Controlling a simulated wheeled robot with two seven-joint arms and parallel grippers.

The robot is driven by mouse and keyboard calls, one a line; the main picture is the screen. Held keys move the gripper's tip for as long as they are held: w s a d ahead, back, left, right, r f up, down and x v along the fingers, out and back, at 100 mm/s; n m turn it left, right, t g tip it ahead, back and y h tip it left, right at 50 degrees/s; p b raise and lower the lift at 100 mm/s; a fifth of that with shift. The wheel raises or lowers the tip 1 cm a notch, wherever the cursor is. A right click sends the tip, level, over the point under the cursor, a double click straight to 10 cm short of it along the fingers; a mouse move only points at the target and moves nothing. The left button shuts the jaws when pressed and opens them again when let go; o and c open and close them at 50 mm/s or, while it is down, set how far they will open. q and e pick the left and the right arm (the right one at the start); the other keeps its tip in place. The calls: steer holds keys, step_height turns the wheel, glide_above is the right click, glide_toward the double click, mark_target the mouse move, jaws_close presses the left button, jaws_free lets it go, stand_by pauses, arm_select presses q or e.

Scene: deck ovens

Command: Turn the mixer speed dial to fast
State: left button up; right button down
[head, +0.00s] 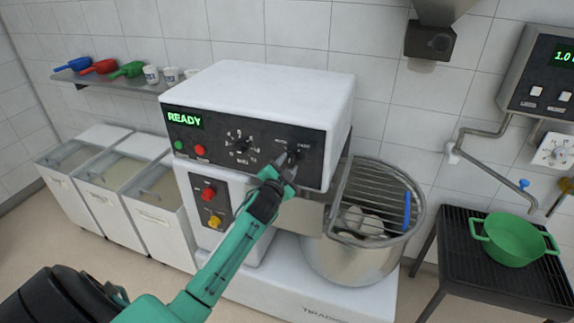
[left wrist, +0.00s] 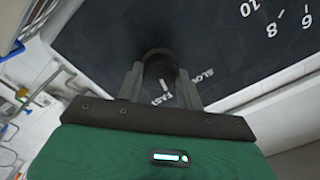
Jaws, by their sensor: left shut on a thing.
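The white mixer (head: 262,85) has a dark control panel with a green READY display. The speed dial (head: 292,155) is a dark knob at the panel's right end, under two small labels. My left gripper (head: 288,172) is shut on this dial, one finger on each side. In the left wrist view the dial (left wrist: 158,68) is between the fingers, with FAST and SLOW printed beside it. A short white line shows close to FAST; the dial's exact setting is hard to read. My right gripper is not in view.
A numbered dial (head: 240,143) sits left on the same panel, above a red button (head: 208,192) and a yellow knob (head: 214,221). A steel bowl (head: 352,262) under a wire guard (head: 378,195) stands close right of my arm. A green pot (head: 512,240) is farther right.

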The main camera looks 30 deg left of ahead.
arm_select(q)
steer(key=m, duration=0.3)
steer(key=shift+m+p, duration=0.3)
steer(key=shift+m, duration=0.5)
steer(key=o, duration=1)
